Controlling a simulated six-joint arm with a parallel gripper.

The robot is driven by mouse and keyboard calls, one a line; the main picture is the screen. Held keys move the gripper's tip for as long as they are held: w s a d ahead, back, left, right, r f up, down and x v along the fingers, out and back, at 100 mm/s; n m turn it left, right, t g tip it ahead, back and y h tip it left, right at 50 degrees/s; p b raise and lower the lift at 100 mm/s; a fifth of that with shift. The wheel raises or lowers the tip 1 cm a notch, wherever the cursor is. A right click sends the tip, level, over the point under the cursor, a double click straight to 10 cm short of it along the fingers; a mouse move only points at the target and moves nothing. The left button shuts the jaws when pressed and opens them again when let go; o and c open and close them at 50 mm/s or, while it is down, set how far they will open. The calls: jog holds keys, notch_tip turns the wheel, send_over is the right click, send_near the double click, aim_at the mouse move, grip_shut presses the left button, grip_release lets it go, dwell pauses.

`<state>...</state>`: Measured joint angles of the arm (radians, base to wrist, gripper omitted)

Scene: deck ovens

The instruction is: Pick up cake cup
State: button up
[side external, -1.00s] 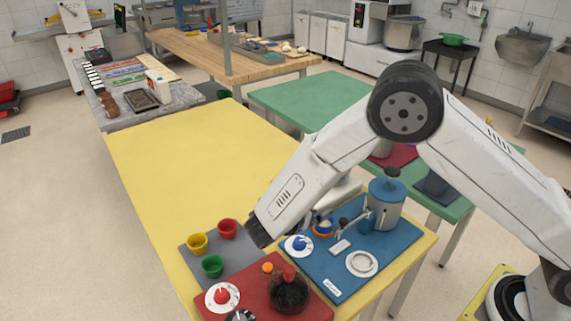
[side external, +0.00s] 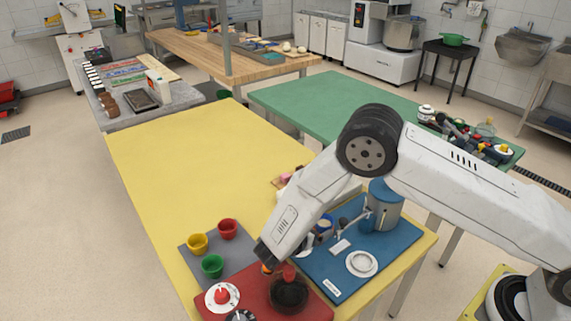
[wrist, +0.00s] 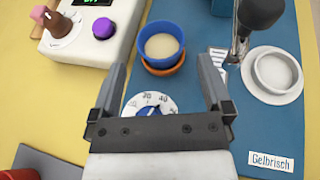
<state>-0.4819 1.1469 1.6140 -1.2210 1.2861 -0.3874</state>
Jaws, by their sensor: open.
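A blue cup (wrist: 161,40) with pale contents sits in an orange ring (wrist: 163,68) on the blue mat (wrist: 205,25) in the wrist view. I cannot tell for certain that it is the cake cup. Yellow (side external: 197,243), red (side external: 228,229) and green (side external: 212,266) cups stand on a grey mat in the side view. My gripper (wrist: 164,85) is open, its fingers apart with nothing between them. The blue cup lies beyond the fingertips in the wrist view. In the side view my gripper (side external: 267,257) is over the red board's back edge, and my arm mostly hides the blue cup.
A white dial with a blue knob (wrist: 151,106) lies below the fingers. A white device with a purple knob (wrist: 103,28) is at left. A blue-grey canister (side external: 382,208) and white ring dish (side external: 362,263) stand on the blue mat. The yellow table's far part (side external: 190,170) is clear.

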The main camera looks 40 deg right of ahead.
aim_at(328, 219)
jog(key=shift+w+d+f, duration=0.1)
jog(key=shift+d, duration=0.25)
jog(key=shift+d, duration=0.1)
jog(key=shift+x, duration=2.5)
jog(key=c, duration=1.1)
jog(key=shift+r, duration=4.95)
